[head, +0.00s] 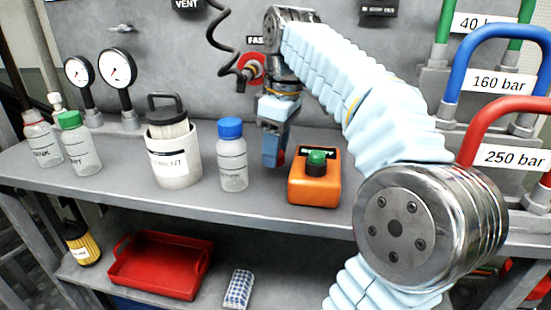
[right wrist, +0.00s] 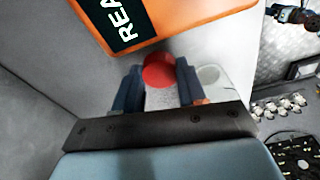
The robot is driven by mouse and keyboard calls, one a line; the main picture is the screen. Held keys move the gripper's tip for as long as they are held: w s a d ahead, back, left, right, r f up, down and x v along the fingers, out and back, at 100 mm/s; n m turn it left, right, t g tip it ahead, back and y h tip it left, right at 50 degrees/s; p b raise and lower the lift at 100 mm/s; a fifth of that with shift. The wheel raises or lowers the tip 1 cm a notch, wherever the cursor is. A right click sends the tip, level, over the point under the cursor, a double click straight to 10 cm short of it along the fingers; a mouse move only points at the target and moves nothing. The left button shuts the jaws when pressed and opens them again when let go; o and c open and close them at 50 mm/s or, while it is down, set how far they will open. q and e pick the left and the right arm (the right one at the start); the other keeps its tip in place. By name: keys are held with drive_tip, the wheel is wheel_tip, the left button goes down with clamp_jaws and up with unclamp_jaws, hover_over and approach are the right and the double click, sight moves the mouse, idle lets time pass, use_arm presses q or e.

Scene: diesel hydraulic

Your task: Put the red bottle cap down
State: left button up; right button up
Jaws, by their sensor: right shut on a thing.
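The red bottle cap (right wrist: 158,71) shows between the fingertips of my right gripper (right wrist: 158,88) in the right wrist view. My right gripper is shut on it. In the head view, my right gripper (head: 273,150) points down over the bench, between the blue-capped bottle and the orange box. A bit of the red cap (head: 281,158) shows at its fingertips. A pale thing with faint marks lies behind the cap in the wrist view, and I cannot tell what it is. My left gripper is not in view.
The blue-capped bottle (head: 232,162) stands left of the gripper. The orange box (head: 314,190) with a green button is close on its right. A white canister (head: 173,165) and two more bottles stand farther left. A red tray (head: 160,285) is on the lower shelf.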

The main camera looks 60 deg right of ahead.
drive_tip(key=shift+a+f, duration=0.1)
drive_tip(key=shift+f, duration=0.6)
drive_tip(key=shift+f+b, duration=0.35)
drive_tip(key=shift+f, duration=0.1)
drive_tip(key=o, duration=1.1)
drive_tip(key=shift+r, duration=0.1)
drive_tip(key=r, duration=0.8)
drive_tip(key=shift+s+d+r+p, duration=0.15)
drive_tip(key=shift+s+d+p, duration=0.05)
drive_tip(key=shift+s+p, duration=0.2)
